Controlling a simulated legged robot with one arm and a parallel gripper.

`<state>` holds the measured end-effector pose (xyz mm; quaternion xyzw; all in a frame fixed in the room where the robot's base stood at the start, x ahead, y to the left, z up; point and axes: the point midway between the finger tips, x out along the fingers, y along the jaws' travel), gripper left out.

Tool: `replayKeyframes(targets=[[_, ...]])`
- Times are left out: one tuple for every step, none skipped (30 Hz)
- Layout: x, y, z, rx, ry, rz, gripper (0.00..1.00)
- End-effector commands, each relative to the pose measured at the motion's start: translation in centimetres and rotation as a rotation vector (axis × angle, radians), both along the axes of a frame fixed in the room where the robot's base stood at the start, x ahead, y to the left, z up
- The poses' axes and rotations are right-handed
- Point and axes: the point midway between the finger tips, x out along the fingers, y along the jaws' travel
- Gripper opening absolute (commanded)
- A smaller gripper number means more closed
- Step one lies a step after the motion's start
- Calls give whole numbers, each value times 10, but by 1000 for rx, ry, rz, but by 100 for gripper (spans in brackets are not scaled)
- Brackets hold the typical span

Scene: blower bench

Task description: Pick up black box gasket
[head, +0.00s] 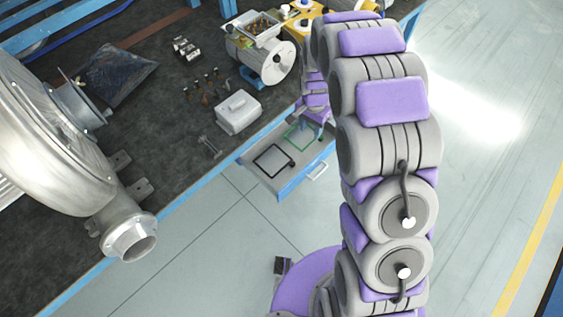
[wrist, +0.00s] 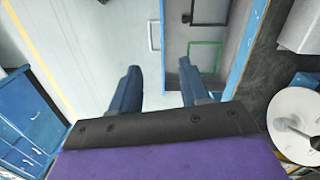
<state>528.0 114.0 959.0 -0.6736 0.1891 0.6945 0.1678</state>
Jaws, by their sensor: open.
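The black box gasket (head: 291,163) is a thin dark rectangular frame with a small lump at one corner. It lies flat in the open grey drawer (head: 300,181) under the bench. In the wrist view, part of the gasket (wrist: 187,18) shows at the top edge, the rest cut off. A green gasket (wrist: 206,42) lies beside it in the drawer. My gripper (wrist: 160,80) is open and empty, fingers apart. In the head view, it is partly hidden by my arm, over the drawer's far end near the green gasket; the black gasket is apart from it.
The blue-edged bench (head: 140,75) carries a large metal blower (head: 45,130), a white box (head: 238,112) and a motor (head: 262,57). The drawer handle (head: 317,172) sticks out over clear floor. A blue cabinet (wrist: 30,125) shows in the wrist view.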

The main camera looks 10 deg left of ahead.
Motion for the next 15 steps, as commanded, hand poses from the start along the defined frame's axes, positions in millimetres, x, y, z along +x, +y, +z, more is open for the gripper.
replayKeyframes(targets=[[7, 7, -22, 0, 1, -15, 46], [11, 11, -32, 2, -2, -26, 46], [16, 15, -47, 4, -5, -42, 46], [20, 18, -56, 7, -10, -53, 46], [24, 22, -66, 9, -12, -65, 46], [27, 25, -79, 11, -14, -78, 46], [30, 27, -88, 14, -17, -89, 46], [32, 30, -96, 17, -21, -98, 46], [34, 32, -107, 19, -22, -109, 46], [35, 34, -114, 22, -24, -117, 46], [36, 37, -120, 23, -26, -124, 46], [38, 40, -126, 25, -30, -131, 46], [39, 42, -130, 26, -31, -137, 46], [39, 44, -134, 26, -32, -141, 46], [40, 47, -139, 25, -33, -145, 46]])
